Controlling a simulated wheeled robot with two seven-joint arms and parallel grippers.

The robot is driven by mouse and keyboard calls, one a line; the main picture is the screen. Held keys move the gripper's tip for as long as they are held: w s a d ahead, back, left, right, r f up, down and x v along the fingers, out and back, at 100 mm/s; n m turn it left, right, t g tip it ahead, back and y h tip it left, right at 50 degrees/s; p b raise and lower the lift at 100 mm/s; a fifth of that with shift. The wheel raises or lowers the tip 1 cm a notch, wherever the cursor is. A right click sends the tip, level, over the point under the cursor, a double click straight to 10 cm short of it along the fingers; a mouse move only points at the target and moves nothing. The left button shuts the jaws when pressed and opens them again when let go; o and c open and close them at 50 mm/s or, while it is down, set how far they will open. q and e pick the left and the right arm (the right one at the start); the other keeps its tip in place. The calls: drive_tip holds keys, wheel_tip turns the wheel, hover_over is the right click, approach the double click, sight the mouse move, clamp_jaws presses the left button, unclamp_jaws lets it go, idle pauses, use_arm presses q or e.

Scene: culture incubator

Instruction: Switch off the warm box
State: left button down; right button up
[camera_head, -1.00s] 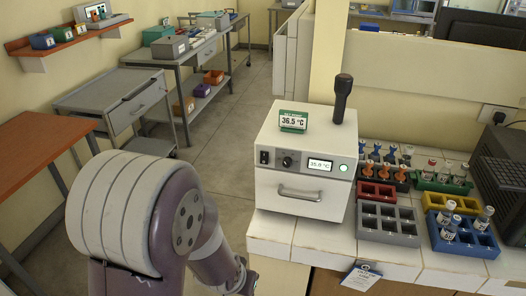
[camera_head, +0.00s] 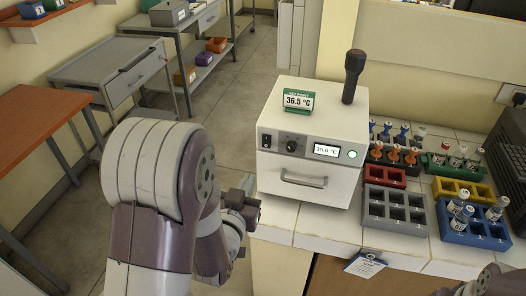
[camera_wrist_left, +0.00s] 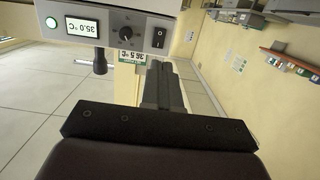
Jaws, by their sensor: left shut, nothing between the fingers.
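The warm box (camera_head: 312,125) is a white cabinet on the tiled counter, its drawer-like front with a handle closed. Its panel has a black rocker switch (camera_head: 265,141) at the left, a knob (camera_head: 291,146), a lit display (camera_head: 327,150) and a glowing green lamp (camera_head: 352,154). In the left wrist view the panel is upside down; the display (camera_wrist_left: 83,26) reads 35.0 °C and the switch (camera_wrist_left: 160,38) shows. My left gripper (camera_head: 247,203) is shut and empty, left of and below the switch, apart from it; its fingers (camera_wrist_left: 165,85) also show in the wrist view. Part of my right arm is at the lower right edge.
A 36.5 °C sign (camera_head: 298,101) and a dark-handled tool (camera_head: 354,76) stand on the box. To its right are a grey rack (camera_head: 395,212), a blue rack (camera_head: 470,232) with vials, and other racks. A tag (camera_head: 366,264) hangs at the counter edge. Floor is free left of the counter.

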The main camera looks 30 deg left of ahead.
sight(266, 145)
use_arm(q)
drive_tip(key=p+x, duration=0.2)
drive_tip(key=x, duration=1.1)
drive_tip(key=shift+w+f, duration=0.1)
drive_tip(key=shift+w, duration=0.05)
